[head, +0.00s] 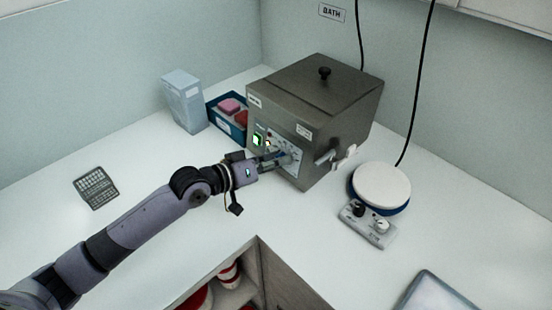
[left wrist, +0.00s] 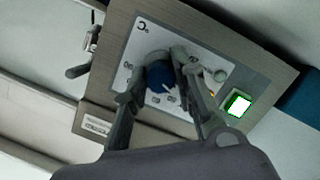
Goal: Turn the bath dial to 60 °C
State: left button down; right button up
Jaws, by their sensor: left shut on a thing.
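The bath (head: 338,105) is a grey metal box with a lidded top on the white counter. Its front carries a white dial plate (head: 294,165) with printed marks, too small to read. In the left wrist view the blue dial (left wrist: 160,75) with a white pointer line sits in the middle of the plate (left wrist: 143,38). My left gripper (head: 277,158) reaches the bath's front, and its fingers (left wrist: 158,88) are shut on the dial, one on each side. The fingers hide part of the scale. My right gripper is not in view.
A green-lit switch (head: 258,140) sits left of the dial. A drain tap (head: 326,157) juts out to the right. A hotplate (head: 381,188) stands right of the bath, and a blue box (head: 229,128) with pink items stands left. The left counter is mostly clear.

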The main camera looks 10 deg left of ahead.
pick_arm(q)
jog(key=m+y+p, duration=0.1)
jog(key=m+p, duration=0.2)
jog(key=m, duration=0.1)
jog(key=shift+r+m, duration=0.15)
jog(key=shift+m, duration=0.15)
jog(key=m+p, duration=0.1)
jog(key=m, duration=0.1)
jog(key=shift+m+t+y+p, duration=0.3)
jog(key=shift+t, duration=0.1)
jog(key=shift+m+p, duration=0.3)
jog(key=shift+m, duration=0.5)
jog(key=c, duration=1.3)
grip_release()
jog(key=shift+s, duration=0.1)
